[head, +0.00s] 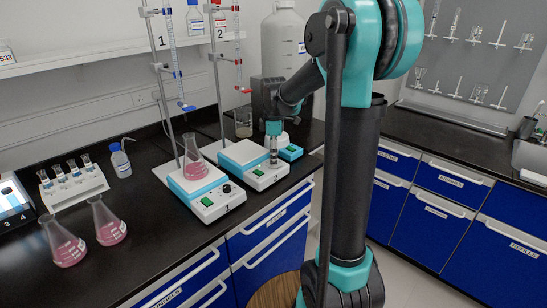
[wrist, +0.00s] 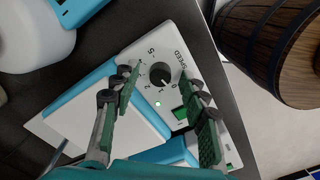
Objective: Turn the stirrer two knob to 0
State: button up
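Stirrer two (head: 250,155) is a white and teal hotplate with a green switch, on the black bench below the stand marked 2. Its round black knob (wrist: 160,74) shows in the wrist view on the white front panel, inside a numbered dial marked SPEED. A light pointer mark seems to be on the knob's lower right, towards the 0; it is too small to read surely. My gripper (wrist: 160,80) points down over the panel, one green finger on each side of the knob, with gaps between. In the head view my gripper (head: 273,150) hides the knob.
Stirrer one (head: 215,204), bearing a flask of pink liquid (head: 195,162), stands close at left. Another teal and white device (head: 291,152) and a large white container (head: 285,45) are at right and behind. A wooden barrel-like stool (wrist: 275,50) is beside the bench.

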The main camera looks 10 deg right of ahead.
notch_tip(320, 180, up, 12)
dwell(0.6)
jog(key=s+d+f+m+t, duration=0.2)
jog(key=s+f+m, duration=0.6)
jog(key=s+f, duration=0.3)
jog(key=s+d+f+m+t, duration=0.2)
jog(key=s+f+m, duration=0.6)
jog(key=s+f, duration=0.3)
jog(key=shift+s+d+f, duration=0.25)
jog(key=shift+s+d, duration=0.05)
jog(key=shift+s, duration=0.15)
